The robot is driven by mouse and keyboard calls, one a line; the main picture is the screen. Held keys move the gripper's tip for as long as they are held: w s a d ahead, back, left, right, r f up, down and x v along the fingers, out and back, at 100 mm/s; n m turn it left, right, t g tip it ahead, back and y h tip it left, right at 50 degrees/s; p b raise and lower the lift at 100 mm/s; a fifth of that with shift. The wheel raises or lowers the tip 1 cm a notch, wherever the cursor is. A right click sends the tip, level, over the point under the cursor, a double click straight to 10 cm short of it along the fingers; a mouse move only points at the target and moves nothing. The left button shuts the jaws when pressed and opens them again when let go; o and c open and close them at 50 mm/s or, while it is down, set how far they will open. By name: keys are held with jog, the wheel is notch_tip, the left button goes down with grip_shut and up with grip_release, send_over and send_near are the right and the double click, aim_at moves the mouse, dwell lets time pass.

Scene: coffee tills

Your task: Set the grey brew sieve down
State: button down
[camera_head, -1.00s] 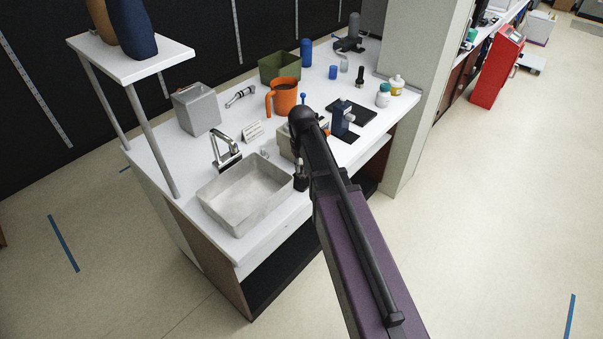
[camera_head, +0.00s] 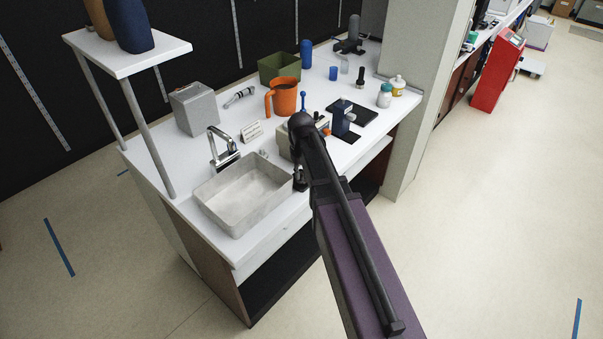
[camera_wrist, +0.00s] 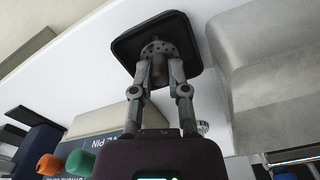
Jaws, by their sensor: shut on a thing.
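In the wrist view, my gripper (camera_wrist: 160,85) is shut on the grey brew sieve (camera_wrist: 159,50), a small dark grey round piece with a ring of holes. The sieve is in front of a black square pad or tray (camera_wrist: 129,46) with rounded corners, on the white counter. I cannot tell whether the sieve touches it. In the head view, my gripper (camera_head: 300,182) is low beside the right side of the sink, partly covered by my arm. The sieve and the black square cannot be made out there.
The grey sink (camera_head: 203,207) is close on one side, with its tap (camera_head: 222,150) behind. A beige box (camera_wrist: 115,115) is close on the other side. A blue stand (camera_head: 342,118), an orange jug (camera_head: 285,98) and a green bin (camera_head: 279,68) are farther back.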

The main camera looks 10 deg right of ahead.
jog(key=c, duration=0.6)
grip_release()
jog(key=shift+c, duration=0.2)
notch_tip(320, 180, up, 12)
jog(key=p, duration=1.2)
jog(key=shift+r, duration=0.1)
jog(key=s+m, duration=0.2)
jog(key=s, duration=1.4)
jog(key=shift+m, duration=0.4)
